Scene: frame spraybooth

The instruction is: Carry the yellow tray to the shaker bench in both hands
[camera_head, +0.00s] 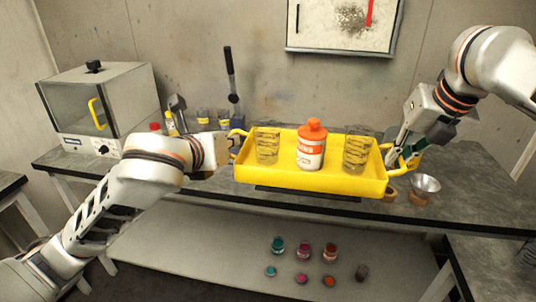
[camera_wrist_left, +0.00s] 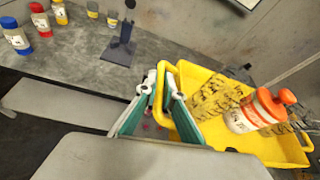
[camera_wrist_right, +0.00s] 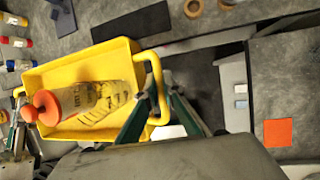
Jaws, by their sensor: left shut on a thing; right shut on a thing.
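The yellow tray (camera_head: 310,184) is held up in front of the dark-topped bench, close to level. It carries a white bottle with an orange cap (camera_head: 312,146) in the middle and a clear glass beaker on each side, left (camera_head: 267,143) and right (camera_head: 357,150). My left gripper (camera_head: 236,146) is shut on the tray's left handle; it also shows in the left wrist view (camera_wrist_left: 160,98). My right gripper (camera_head: 396,158) is shut on the tray's right handle, and the right wrist view shows the yellow handle (camera_wrist_right: 156,85) between its fingers.
The bench (camera_head: 455,190) runs behind the tray, with a glass-fronted box (camera_head: 98,108) at left. Small bottles and a black stand (camera_head: 232,85) are behind. A metal funnel (camera_head: 426,184) stands right. Several small jars (camera_head: 303,250) are on the lower shelf. An orange square (camera_wrist_right: 277,133) lies on another surface.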

